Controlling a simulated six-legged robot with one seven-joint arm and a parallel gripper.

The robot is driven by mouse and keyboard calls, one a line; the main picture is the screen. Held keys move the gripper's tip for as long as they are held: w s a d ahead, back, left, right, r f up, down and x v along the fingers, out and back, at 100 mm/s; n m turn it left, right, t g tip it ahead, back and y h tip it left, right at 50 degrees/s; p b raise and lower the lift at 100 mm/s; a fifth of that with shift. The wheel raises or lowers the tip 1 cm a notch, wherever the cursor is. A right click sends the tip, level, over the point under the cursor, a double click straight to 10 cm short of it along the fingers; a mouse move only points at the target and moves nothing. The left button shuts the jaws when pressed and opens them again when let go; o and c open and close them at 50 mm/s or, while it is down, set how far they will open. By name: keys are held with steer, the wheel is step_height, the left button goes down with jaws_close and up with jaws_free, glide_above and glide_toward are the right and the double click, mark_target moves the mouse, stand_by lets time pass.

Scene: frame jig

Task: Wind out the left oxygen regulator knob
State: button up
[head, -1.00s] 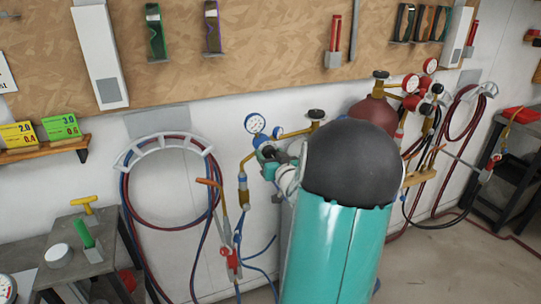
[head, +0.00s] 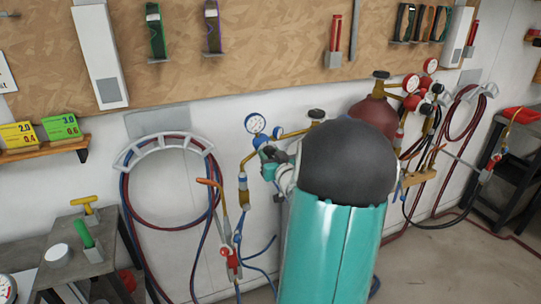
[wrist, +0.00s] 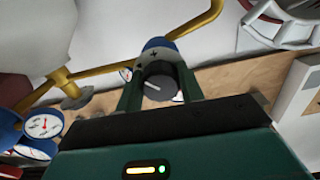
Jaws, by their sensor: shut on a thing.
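The left oxygen regulator shows in the head view as two blue-rimmed gauges (head: 255,123) on brass pipework. Its knob (wrist: 159,83) shows in the wrist view, dark with a pale index line, in front of a blue and grey body. My gripper (wrist: 159,92) is shut on the knob, with one green finger on each side. In the head view my gripper (head: 268,160) is just below the gauges and hides the knob.
A hose rack (head: 165,142) with coiled red and blue hoses hangs left of the regulator. A torch with a red valve (head: 229,253) hangs below. A red cylinder (head: 374,116) with red gauges stands behind my arm. A grey bench (head: 60,225) is at lower left.

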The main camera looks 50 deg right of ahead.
steer(key=n, duration=0.7)
steer(key=shift+n, duration=0.3)
steer(key=n, duration=0.3)
steer(key=shift+n, duration=0.3)
steer(key=n, duration=0.3)
steer(key=shift+n, duration=0.3)
steer(key=n, duration=0.5)
steer(key=shift+r+n, duration=0.1)
steer(key=shift+n, duration=2.7)
steer(key=shift+s, duration=0.1)
